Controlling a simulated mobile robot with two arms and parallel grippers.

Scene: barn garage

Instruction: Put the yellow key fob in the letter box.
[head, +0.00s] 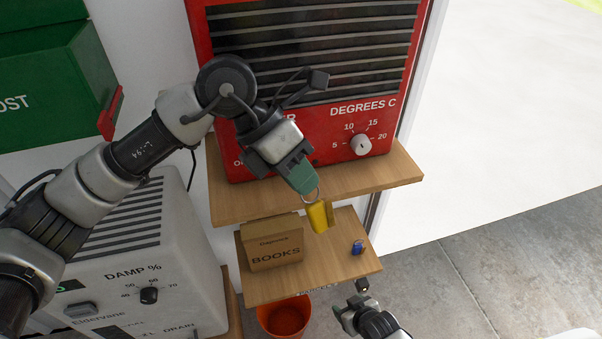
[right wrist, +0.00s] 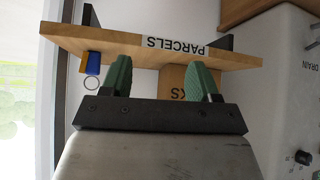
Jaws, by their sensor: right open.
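The yellow key fob (head: 319,216) hangs by its metal ring from the green fingertips of my left gripper (head: 303,180). The left gripper is shut on the ring, in front of the red heater and above the small lower shelf. A green box with the letters "OST" (head: 45,95), which appears to be the letter box, is at the upper left, well away from the fob. My right gripper (head: 353,301) is open and empty, below the shelf's front edge. Its green fingers (right wrist: 162,80) show apart in the right wrist view.
A blue key fob (head: 358,247) lies on the lower shelf (head: 325,268), right of a cardboard "BOOKS" box (head: 272,243). The red heater (head: 305,80) stands on the upper shelf (head: 240,205). An orange bucket (head: 284,318) is below. A white dehumidifier (head: 150,265) stands left.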

